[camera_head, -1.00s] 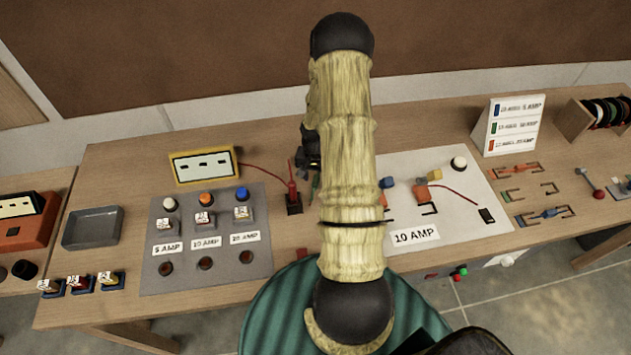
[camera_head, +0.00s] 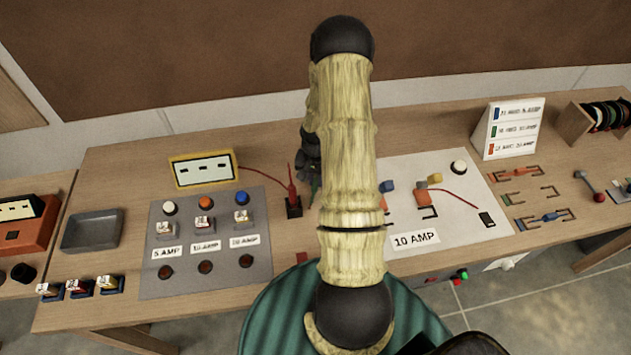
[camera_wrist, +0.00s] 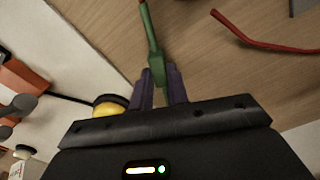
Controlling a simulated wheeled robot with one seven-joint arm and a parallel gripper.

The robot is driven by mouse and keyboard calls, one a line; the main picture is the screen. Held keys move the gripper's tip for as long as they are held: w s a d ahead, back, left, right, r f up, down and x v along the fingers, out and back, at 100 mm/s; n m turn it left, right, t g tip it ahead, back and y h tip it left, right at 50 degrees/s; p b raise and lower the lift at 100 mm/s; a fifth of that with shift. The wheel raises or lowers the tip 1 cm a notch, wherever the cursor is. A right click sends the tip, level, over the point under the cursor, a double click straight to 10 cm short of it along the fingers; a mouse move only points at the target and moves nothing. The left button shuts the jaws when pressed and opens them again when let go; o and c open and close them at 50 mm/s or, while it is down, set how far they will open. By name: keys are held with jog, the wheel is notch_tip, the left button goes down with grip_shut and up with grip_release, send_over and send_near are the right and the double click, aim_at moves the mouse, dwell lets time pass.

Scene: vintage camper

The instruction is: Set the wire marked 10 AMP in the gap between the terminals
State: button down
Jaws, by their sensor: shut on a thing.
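My gripper (camera_wrist: 160,88) is shut on a green wire piece (camera_wrist: 151,45), which points away from the fingers in the wrist view. The green wire also shows as a small sliver (camera_head: 314,186) beside my arm in the head view. The chart card (camera_head: 511,129) pairs green with 10 AMP. A white board (camera_head: 458,232) carries a 10 AMP label (camera_head: 415,240), an orange terminal block (camera_head: 421,198) and a blue piece (camera_head: 387,186). My arm hides the board's left part, so the gap between the terminals is not clearly seen. The wire is off the board, over bare wood.
A red probe (camera_head: 292,188) stands left of my gripper. A grey switch panel (camera_head: 205,265) lies further left. At right are wire holders with a red wire (camera_head: 517,172) and a blue wire (camera_head: 549,217), and an empty holder (camera_head: 537,193) between them.

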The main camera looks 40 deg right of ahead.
notch_tip(320, 180, up, 10)
jog(key=b, duration=0.2)
jog(key=shift+f, duration=0.15)
dwell(0.6)
